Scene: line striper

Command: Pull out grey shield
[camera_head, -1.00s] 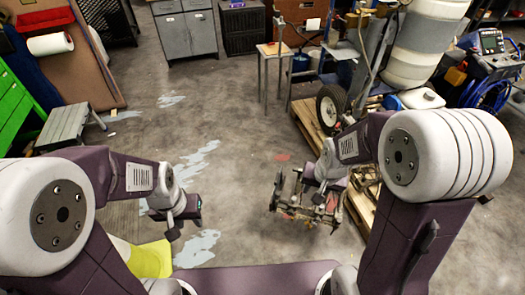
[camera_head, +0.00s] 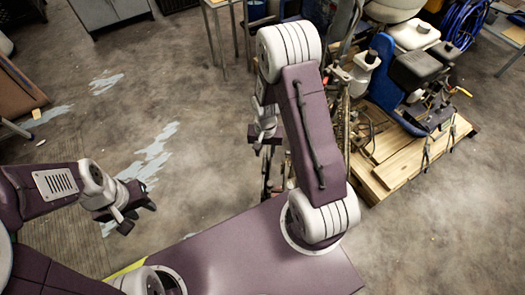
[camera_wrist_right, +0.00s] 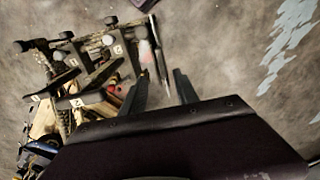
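The line striper (camera_head: 410,85) stands at the right of the head view. In the head view my right arm hides much of the assembly. My left gripper (camera_head: 136,206) hangs over bare floor, apparently open and empty.
The striper rests on a wooden pallet (camera_head: 395,168). Blue coiled hose (camera_head: 463,22) lies at the upper right. A grey cabinet (camera_head: 108,12) and a small table's legs (camera_head: 220,40) are at the back.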

